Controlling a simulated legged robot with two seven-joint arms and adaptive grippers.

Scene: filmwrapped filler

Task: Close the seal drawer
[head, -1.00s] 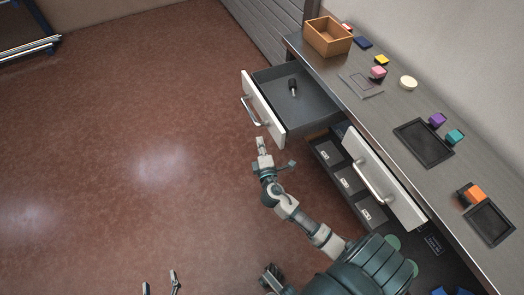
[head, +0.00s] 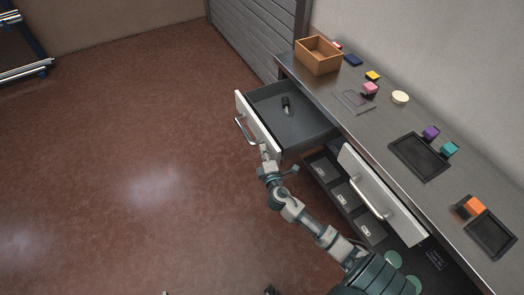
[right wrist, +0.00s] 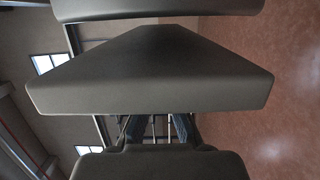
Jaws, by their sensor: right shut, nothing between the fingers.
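The far drawer (head: 300,124) is pulled well out of the counter, with a white front (head: 257,122), a metal handle (head: 244,131) and a dark grey inside. A small dark object (head: 286,103) lies in it. A nearer drawer front (head: 381,197), also white with a handle, stands out from the counter. No label shows which one is the seal drawer. My right gripper (head: 266,152) is shut and empty at the near end of the far drawer's front. I cannot tell whether it touches. Grey gripper parts (right wrist: 150,75) fill the right wrist view. My left gripper barely shows, if at all, at the bottom edge.
The countertop (head: 376,126) holds a wooden box (head: 318,56), dark trays (head: 419,156), and several coloured blocks, among them an orange one (head: 475,205). Dark bins (head: 342,194) sit beneath the counter. The brown floor to the left is clear.

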